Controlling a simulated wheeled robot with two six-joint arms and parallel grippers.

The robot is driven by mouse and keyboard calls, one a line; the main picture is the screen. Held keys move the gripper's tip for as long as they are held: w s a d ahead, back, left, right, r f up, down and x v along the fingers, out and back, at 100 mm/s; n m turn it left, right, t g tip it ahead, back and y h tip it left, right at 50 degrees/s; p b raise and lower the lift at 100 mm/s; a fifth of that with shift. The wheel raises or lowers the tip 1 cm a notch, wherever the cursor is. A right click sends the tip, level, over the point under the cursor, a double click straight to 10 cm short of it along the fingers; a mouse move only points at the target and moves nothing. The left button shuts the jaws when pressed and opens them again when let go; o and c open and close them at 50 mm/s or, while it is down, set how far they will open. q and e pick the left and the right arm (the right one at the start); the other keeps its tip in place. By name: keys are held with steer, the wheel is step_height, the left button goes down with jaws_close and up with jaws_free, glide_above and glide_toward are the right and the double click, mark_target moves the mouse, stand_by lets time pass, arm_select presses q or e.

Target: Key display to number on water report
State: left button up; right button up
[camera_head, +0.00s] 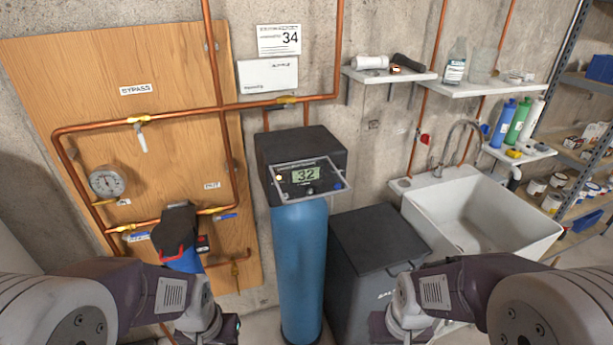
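The water softener has a black control head (300,150) on a blue tank (300,260). The display (306,174) on its front reads 32. A clear frame or raised cover surrounds the panel, and a small round control shows below the display. My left gripper (226,329) is low in the picture, left of the tank. My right gripper (381,328) is low, right of the tank, in front of the salt bin. Both are well below the display; their finger openings cannot be made out.
Copper pipes (180,112) with valves run over the wooden panel (130,60) at left. A black salt bin (370,245) stands right of the tank, then a white sink (480,215). Wall shelves (480,87) hold several small items. The space before the control head is clear.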

stand_by(0.3)
jaws_close()
stand_by(1.6)
